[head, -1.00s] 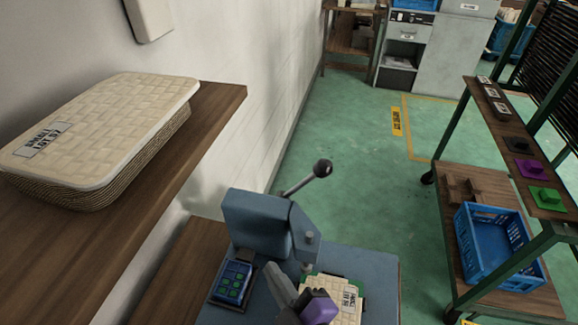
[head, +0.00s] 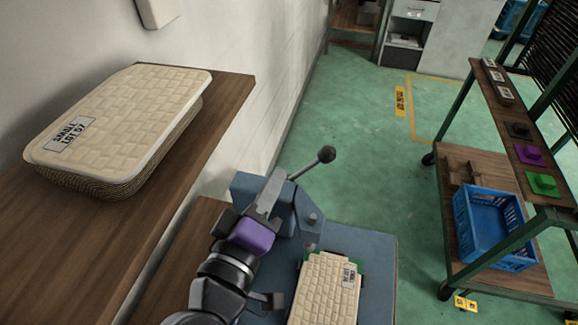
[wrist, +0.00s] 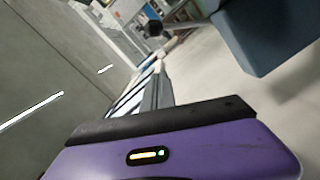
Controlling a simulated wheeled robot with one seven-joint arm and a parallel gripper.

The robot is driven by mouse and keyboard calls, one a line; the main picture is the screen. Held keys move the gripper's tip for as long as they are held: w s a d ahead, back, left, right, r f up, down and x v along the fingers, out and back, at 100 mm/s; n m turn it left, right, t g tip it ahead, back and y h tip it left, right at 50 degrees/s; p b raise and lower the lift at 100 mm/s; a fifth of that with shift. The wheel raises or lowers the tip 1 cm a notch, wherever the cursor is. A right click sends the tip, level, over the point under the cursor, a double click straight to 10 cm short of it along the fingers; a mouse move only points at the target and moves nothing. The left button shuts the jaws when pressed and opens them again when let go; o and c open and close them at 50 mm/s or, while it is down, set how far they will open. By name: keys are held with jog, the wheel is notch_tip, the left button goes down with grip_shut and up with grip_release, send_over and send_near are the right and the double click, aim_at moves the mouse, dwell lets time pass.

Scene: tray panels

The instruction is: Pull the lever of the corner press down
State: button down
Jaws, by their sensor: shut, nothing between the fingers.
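The corner press (head: 309,215) is blue-grey and stands at the lower middle of the head view. Its lever (head: 304,168) slants up and right to a dark round knob (head: 326,155). The knob also shows in the wrist view (wrist: 154,28), beyond the fingertips. My gripper (head: 276,180), purple with grey fingers, is shut and empty. In the head view it overlaps the press head and its fingertips lie left of the lever's base end, seemingly apart from it. A cream woven tray panel (head: 325,295) with a label lies on the press bed. My arm hides part of the press.
A stack of cream panels (head: 125,115) lies on the wooden shelf (head: 225,95) at the left by the wall. A green rack (head: 452,110) at the right holds a blue crate (head: 490,240) and small coloured pieces. The green floor between is clear.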

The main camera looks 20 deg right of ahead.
jog(key=p, duration=0.3)
send_over(306, 169)
jog(key=s+a, duration=0.1)
jog(key=a, duration=0.2)
jog(key=shift+s+d+f, duration=0.4)
jog(key=shift+d+f, duration=0.2)
jog(key=shift+s+d+f, duration=0.4)
jog(key=shift+d+f, duration=0.15)
jog(key=s+d+f+m+b, duration=0.3)
jog(key=d+m+b, duration=0.1)
jog(key=b, duration=0.3)
jog(key=shift+f+y, duration=0.2)
jog(key=shift+y, duration=0.2)
jog(key=shift+d, duration=0.1)
